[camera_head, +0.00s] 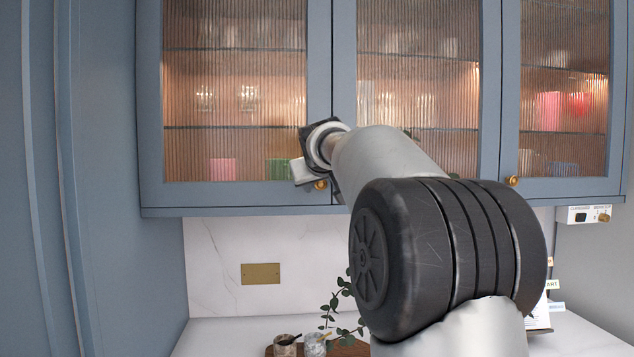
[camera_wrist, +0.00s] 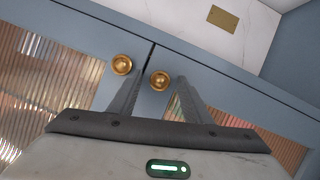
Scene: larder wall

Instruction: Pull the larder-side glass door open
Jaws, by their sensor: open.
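The left glass door (camera_head: 235,188) has a blue frame and ribbed glass, hangs next to the tall blue panelling, and looks shut. Its round brass knob (camera_head: 320,184) is at its lower right corner. The wrist view is turned nearly upside down; there this knob (camera_wrist: 160,80) is the right one of two. My gripper (camera_wrist: 166,77) is open, and the knob shows between its fingertips, closer to the left finger. I cannot tell whether either finger touches it. In the head view my gripper (camera_head: 303,172) is at the door's lower right corner, partly hidden by my arm.
The middle door's brass knob (camera_wrist: 122,64) is close beside the left finger. The right door has its own knob (camera_head: 512,181). Tall blue panelling (camera_head: 110,180) stands at the left. Below are a brass plate (camera_head: 260,273), a plant (camera_head: 340,310) and small pots (camera_head: 286,345) on the counter.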

